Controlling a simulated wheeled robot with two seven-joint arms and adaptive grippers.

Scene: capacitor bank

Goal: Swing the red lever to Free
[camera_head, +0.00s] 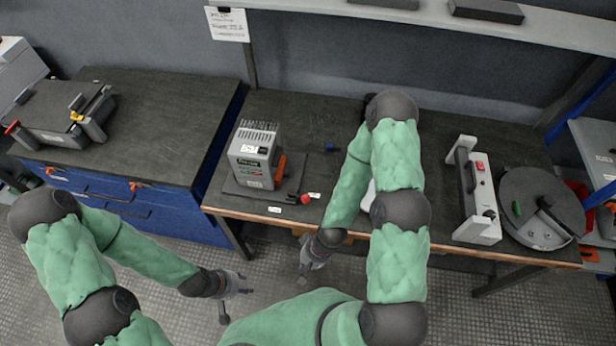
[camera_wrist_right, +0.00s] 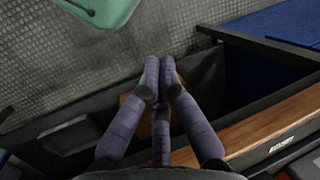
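A red-knobbed lever (camera_head: 305,199) sticks out low at the front right of a grey box-shaped device (camera_head: 252,157) on the wooden-edged bench. Small white labels (camera_head: 275,209) lie by it; their words are too small to read. My right gripper (camera_head: 308,262) hangs in front of the bench's front edge, below and apart from the lever. In the right wrist view its fingers (camera_wrist_right: 160,80) come together with nothing between them. My left gripper (camera_head: 238,291) is over the floor, left of the right one, with its fingers spread and empty.
The bench's wooden edge (camera_wrist_right: 265,134) runs close by the right gripper. A blue cabinet (camera_head: 135,187) stands left, bearing a clamp-like device (camera_head: 56,109). A handled grey unit (camera_head: 477,225) and a round turntable (camera_head: 540,203) are right. A small blue item (camera_head: 331,148) lies behind.

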